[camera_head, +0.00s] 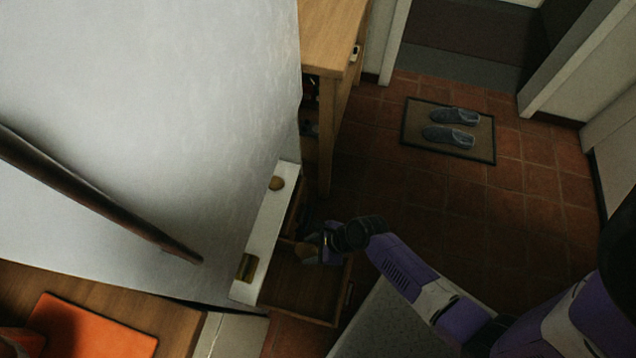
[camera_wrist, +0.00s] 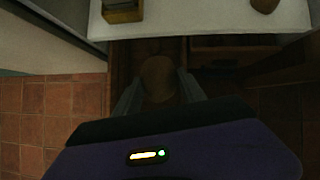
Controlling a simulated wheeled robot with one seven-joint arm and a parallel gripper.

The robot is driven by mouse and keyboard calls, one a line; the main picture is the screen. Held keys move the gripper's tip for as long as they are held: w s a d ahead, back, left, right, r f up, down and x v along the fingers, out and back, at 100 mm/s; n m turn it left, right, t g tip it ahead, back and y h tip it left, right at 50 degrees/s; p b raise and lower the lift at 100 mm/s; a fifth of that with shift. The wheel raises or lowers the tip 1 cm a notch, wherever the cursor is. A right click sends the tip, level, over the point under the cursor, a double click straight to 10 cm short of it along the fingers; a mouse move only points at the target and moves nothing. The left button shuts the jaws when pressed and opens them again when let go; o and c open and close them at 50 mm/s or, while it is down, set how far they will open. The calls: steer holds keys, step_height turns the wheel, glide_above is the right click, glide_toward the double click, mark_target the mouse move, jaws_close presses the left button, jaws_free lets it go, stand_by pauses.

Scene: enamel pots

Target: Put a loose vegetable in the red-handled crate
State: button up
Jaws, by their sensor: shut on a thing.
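My gripper (camera_head: 312,250) is shut on a brownish, rounded vegetable (camera_head: 304,254). In the wrist view the vegetable (camera_wrist: 158,76) sits between the two fingers (camera_wrist: 158,88); the dim light hides what kind it is. In the head view the gripper is over an open wooden crate (camera_head: 300,290), beside a narrow white ledge. A second wooden box or compartment (camera_head: 292,215) shows partly behind the ledge, farther up the picture. I cannot make out a red handle on either, and I cannot tell whether the vegetable touches the crate.
The white ledge (camera_head: 262,235) carries a brown round thing (camera_head: 277,183) and a small yellowish box (camera_head: 246,267). A wooden cabinet (camera_head: 335,35) stands above it. A pale wall is at left. Tiled floor (camera_head: 450,220) is open at right, with slippers on a mat (camera_head: 480,152).

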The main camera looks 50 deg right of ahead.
steer(key=a+f+b, duration=0.2)
steer(key=a+f, duration=0.4)
steer(key=f, duration=0.2)
steer(key=shift+s+a+b, duration=0.15)
steer(key=shift+s+b, duration=0.2)
steer(key=shift+s, duration=0.05)
steer(key=shift+w+a, duration=0.25)
steer(key=shift+w, duration=0.15)
stand_by(0.3)
steer(key=shift+f+b, duration=6.85)
steer(key=shift+f, duration=1.75)
steer(key=shift+f+b, duration=0.95)
steer(key=shift+f, duration=0.2)
